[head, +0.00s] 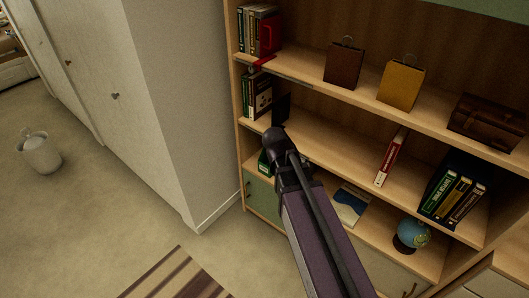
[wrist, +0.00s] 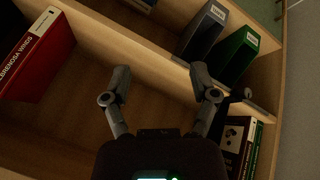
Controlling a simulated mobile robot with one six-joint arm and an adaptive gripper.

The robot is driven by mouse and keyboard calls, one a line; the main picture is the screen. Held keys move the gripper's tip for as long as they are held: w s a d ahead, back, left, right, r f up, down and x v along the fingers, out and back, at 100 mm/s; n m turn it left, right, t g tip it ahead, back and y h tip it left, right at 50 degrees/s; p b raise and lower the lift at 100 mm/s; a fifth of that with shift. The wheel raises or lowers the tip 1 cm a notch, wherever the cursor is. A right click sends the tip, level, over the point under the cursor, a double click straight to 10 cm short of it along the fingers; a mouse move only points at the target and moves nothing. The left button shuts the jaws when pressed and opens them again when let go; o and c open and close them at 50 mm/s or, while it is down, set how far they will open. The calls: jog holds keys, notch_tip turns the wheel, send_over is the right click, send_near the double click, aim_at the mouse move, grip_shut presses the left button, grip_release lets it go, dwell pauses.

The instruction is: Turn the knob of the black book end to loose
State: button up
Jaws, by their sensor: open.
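The black book end (head: 282,108) stands upright on the middle shelf at the left, against a short row of books. In the wrist view a dark plate (wrist: 229,132) beside books at the lower right seems to be part of it. A small rounded piece (wrist: 241,94) at the shelf edge there may be its knob; its setting cannot be read. My gripper (head: 273,138) is in front of the left of the bookcase, just below the book end. In the wrist view my gripper (wrist: 160,71) is open and empty, its right finger left of that rounded piece, apparently apart from it.
A red book end (head: 266,40) is on the shelf above. Dark and green binders (wrist: 235,55) stand close beyond my right finger.

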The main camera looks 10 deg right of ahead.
jog(key=w+a+f+m+t+h+b, duration=0.2)
jog(key=w+a+f+t+h+b, duration=0.25)
jog(key=w+f+b, duration=0.7)
jog(key=w+a+f+t+b, duration=0.1)
jog(key=w+a+t+b, duration=0.1)
jog(key=a+b, duration=0.4)
jog(key=w+a+t+b, duration=0.2)
jog(key=a+t+b, duration=0.3)
jog(key=b, duration=0.5)
jog(key=shift+w+a+f+m+h, duration=0.35)
jog(key=shift+a+h, duration=0.1)
jog(key=shift+a, duration=0.15)
jog(key=shift+w, duration=0.1)
jog(key=x, duration=1.3)
jog(key=shift+w+d, duration=0.25)
jog(key=shift+d, duration=0.05)
grip_shut()
